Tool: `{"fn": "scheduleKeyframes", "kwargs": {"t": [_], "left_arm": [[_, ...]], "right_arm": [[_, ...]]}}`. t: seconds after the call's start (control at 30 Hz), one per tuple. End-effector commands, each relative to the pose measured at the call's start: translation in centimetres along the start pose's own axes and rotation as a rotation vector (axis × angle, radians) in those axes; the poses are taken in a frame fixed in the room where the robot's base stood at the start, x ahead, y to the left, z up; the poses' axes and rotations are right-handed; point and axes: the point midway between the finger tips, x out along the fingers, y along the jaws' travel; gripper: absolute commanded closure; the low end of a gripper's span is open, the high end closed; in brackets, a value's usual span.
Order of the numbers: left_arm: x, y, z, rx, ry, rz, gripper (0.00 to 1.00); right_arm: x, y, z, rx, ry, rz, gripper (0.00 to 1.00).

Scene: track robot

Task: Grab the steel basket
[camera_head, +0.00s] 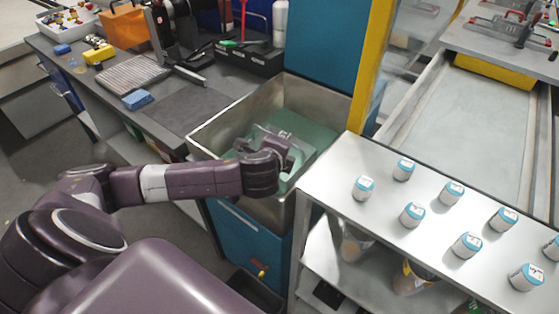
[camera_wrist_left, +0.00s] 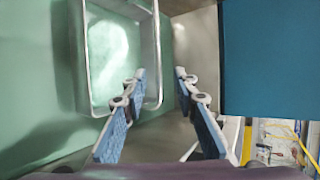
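The steel basket (camera_wrist_left: 157,45) shows in the left wrist view as a bright metal frame at the upper left, with green liquid inside it. It sits in a steel tank (camera_head: 215,135) of greenish liquid in the head view, where the gripper mostly hides it. My left gripper (camera_wrist_left: 160,74) is open, its two blue-padded fingers apart. The basket's right-hand wall lies between the fingertips. The left finger overlaps the basket's interior in the picture; the right finger is outside it. I cannot tell whether either finger touches the wall. My right gripper is in neither view.
A dark workbench (camera_head: 190,108) with a ribbed mat and blue sponge lies left of the tank. A steel table (camera_head: 340,170) with several blue-lidded containers stands to the right. A blue panel (camera_head: 325,45) rises behind the tank.

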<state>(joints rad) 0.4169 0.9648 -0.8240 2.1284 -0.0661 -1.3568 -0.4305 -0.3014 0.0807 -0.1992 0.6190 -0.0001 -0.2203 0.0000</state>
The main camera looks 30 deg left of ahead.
Motion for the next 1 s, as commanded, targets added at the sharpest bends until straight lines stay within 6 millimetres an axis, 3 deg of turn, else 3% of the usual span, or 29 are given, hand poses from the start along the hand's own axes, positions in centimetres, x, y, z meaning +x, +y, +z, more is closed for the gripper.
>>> {"fn": "scheduleKeyframes", "kwargs": {"t": [0.6,0.87,1.0], "left_arm": [[6.8,0.2,0.8,-0.001,0.0,0.001,0.73],[7.1,0.3,0.8,0.0,0.001,0.001,0.73],[7.1,0.3,0.8,0.0,0.001,0.001,0.85]], "right_arm": [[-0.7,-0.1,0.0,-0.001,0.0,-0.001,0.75],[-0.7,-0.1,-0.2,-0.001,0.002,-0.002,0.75],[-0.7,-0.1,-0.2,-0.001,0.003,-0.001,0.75]]}}
